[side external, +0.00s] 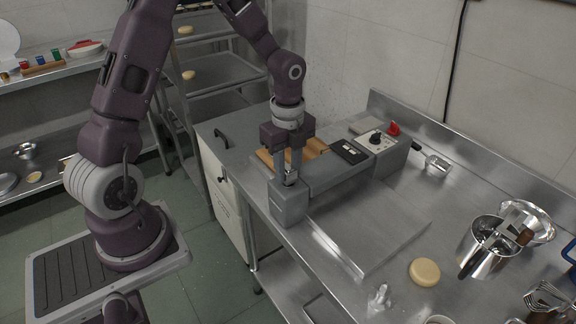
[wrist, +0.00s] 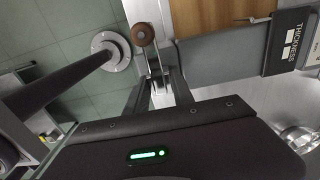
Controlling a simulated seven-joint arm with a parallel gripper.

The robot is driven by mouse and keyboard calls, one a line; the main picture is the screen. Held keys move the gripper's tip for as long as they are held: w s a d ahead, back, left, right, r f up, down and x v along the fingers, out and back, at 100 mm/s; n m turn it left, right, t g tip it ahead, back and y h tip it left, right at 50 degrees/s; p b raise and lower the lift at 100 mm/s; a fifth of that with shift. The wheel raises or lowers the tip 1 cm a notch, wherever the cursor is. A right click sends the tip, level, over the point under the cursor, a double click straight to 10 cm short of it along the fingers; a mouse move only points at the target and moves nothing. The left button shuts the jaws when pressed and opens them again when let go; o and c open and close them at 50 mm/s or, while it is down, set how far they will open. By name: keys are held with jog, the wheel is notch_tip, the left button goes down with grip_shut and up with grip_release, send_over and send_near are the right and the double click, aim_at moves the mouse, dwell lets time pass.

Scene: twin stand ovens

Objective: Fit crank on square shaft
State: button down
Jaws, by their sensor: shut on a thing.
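The crank has a round brown knob (wrist: 143,34) and a short metal arm (wrist: 154,62), seen in the wrist view. My gripper (side external: 289,177) points down and is shut on the metal part of the crank; its fingers also show in the wrist view (wrist: 161,84). A bit of the crank's metal (side external: 291,175) shows between the fingers in the side view. The gripper is right at the grey end housing (side external: 288,205) of the dough machine. The square shaft is hidden, so I cannot tell whether the crank is on it.
The machine's grey body (side external: 338,171) runs back to a control box (side external: 378,142) with a red knob (side external: 394,128). A steel scoop (side external: 437,163), a dough disc (side external: 425,271) and a pot (side external: 482,245) stand on the steel table. The table's middle is clear.

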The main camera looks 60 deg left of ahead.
jog(key=shift+f, duration=0.25)
jog(key=c, duration=1)
grip_release()
notch_tip(320, 180, up, 6)
jog(key=shift+r, duration=0.55)
